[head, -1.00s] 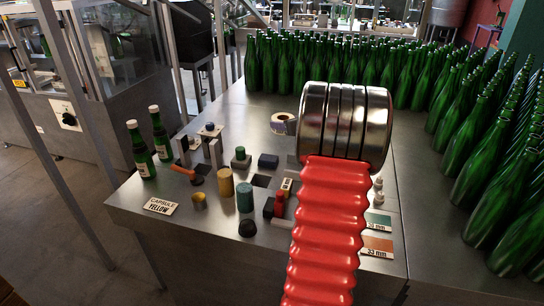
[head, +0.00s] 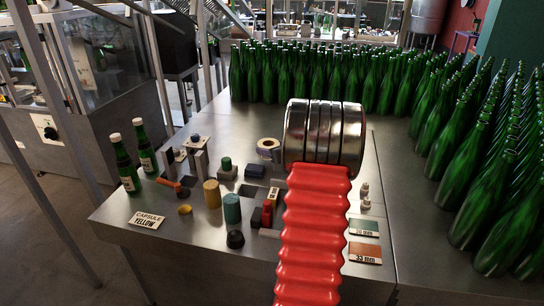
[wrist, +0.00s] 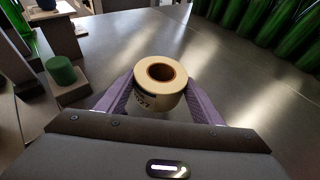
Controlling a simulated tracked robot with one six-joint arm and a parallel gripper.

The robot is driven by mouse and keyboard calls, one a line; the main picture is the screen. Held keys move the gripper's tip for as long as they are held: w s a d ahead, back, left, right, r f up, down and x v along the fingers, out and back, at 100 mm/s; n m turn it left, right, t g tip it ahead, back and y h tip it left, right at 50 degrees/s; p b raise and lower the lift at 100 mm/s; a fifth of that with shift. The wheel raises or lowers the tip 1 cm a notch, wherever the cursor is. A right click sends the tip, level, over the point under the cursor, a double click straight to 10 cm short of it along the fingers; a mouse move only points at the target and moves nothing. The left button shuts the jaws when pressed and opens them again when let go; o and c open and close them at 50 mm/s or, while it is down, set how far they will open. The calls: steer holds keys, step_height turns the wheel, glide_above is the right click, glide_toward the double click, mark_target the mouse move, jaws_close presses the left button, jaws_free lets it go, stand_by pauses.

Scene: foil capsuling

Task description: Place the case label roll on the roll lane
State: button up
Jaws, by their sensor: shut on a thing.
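The case label roll is a pale roll with a brown core (wrist: 160,82) and dark print on its side. In the wrist view it sits between the two purple fingers of my gripper (wrist: 160,104), which is shut on it. In the head view the roll (head: 268,143) shows just left of my chrome arm end, over the grey table. My gripper is mostly hidden there behind the arm. I cannot pick out the roll lane with certainty. I cannot tell the gap between roll and table.
Green bottles (head: 330,78) crowd the back and right of the table. Blocks and cylinders, including a teal cylinder (head: 232,209), stand to the left. A capsule card (head: 147,217) lies at the front left, size cards (head: 364,253) at the front right. In the wrist view a green-topped block (wrist: 63,76) is left of the roll.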

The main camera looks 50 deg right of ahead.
steer(key=shift+f, duration=1.6)
steer(key=shift+f, duration=0.15)
steer(key=o, duration=1.3)
steer(key=shift+c, duration=0.2)
steer(key=v, duration=1.2)
